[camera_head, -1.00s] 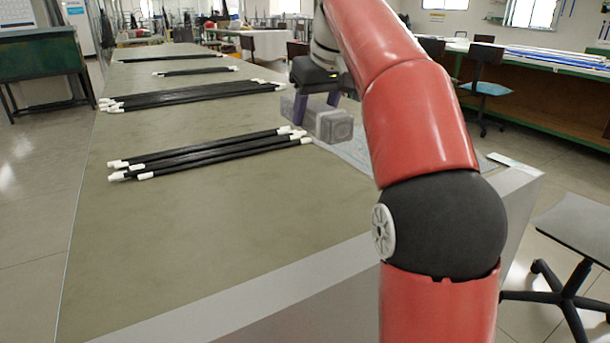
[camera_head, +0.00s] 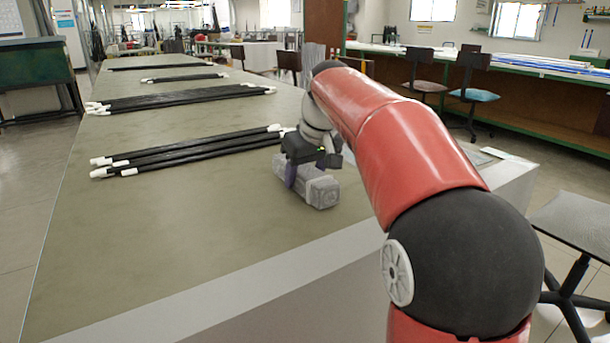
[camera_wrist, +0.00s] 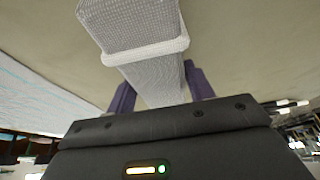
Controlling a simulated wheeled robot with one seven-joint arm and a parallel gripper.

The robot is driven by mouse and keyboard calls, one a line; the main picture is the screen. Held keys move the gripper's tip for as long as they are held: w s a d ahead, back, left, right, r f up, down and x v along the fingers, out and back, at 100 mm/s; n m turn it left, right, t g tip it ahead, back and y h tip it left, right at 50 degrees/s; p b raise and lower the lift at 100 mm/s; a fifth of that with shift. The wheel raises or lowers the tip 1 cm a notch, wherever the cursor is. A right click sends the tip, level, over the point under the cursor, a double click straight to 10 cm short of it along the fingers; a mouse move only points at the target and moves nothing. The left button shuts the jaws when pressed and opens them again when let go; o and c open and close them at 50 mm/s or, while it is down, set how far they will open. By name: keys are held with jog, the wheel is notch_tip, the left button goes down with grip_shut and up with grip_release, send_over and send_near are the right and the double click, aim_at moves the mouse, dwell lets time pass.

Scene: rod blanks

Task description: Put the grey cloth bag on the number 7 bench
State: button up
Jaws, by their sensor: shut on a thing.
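The grey cloth bag (camera_head: 322,191) is a small oblong block with a paler band around it. My gripper (camera_head: 303,176) is shut on it from above, with its purple fingers on either side. In the wrist view the grey bag (camera_wrist: 140,45) extends out between the two purple fingers of my gripper (camera_wrist: 162,88). The bag is low over the long olive-topped bench (camera_head: 200,225); I cannot tell whether it touches the top. No number 7 can be read in these views.
Bundles of black rods with white ends lie on the bench; the nearest bundle (camera_head: 190,152) is just left of my gripper. The front of the bench top is clear. A pale sheet (camera_wrist: 40,95) lies on the bench. A grey stool (camera_head: 575,225) stands at right.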

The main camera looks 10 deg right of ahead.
jog(key=shift+f, duration=0.15)
jog(key=o, duration=1)
jog(key=p+v, duration=0.2)
jog(key=v, duration=1)
